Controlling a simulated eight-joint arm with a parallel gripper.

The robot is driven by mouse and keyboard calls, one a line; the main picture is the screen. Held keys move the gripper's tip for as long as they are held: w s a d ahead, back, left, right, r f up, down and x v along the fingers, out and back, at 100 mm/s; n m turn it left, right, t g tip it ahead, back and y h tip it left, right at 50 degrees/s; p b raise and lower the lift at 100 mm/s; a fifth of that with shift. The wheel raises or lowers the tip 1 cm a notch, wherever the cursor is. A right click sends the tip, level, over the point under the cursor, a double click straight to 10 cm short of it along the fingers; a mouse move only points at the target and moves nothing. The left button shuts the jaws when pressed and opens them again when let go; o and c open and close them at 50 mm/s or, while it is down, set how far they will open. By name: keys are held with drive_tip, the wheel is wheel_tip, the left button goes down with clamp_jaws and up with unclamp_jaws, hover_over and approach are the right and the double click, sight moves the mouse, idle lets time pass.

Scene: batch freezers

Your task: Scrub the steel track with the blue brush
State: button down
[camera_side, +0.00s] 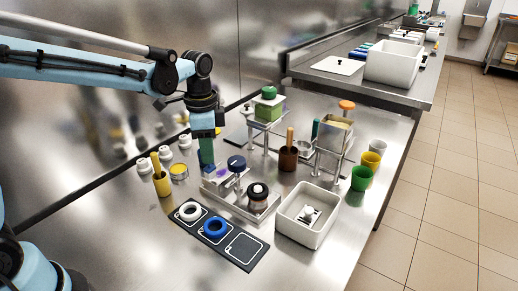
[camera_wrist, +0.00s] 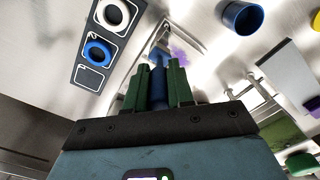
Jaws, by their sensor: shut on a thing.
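My gripper (camera_side: 207,152) points down over the far left end of the steel track (camera_side: 238,208). Its green fingers (camera_wrist: 156,88) are shut on the handle of the blue brush (camera_wrist: 158,84). The brush's blue head (camera_side: 208,169) is low at the track's left end; I cannot tell whether it touches the surface. A purple smear (camera_side: 222,172) lies on the track just right of the brush head. It also shows beside the head in the wrist view (camera_wrist: 182,54).
In front lies a black mat (camera_side: 242,249) with a white ring and a blue ring. A white bin (camera_side: 295,228) is at right. Green-topped and orange-topped stands (camera_side: 346,105) rise behind.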

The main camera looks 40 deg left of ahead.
drive_tip(key=shift+f, duration=0.8)
drive_tip(key=shift+w+r, duration=0.1)
drive_tip(key=shift+w, duration=3.45)
drive_tip(key=shift+s, duration=3.6)
drive_tip(key=shift+r, duration=4.05)
drive_tip(key=shift+f, duration=0.35)
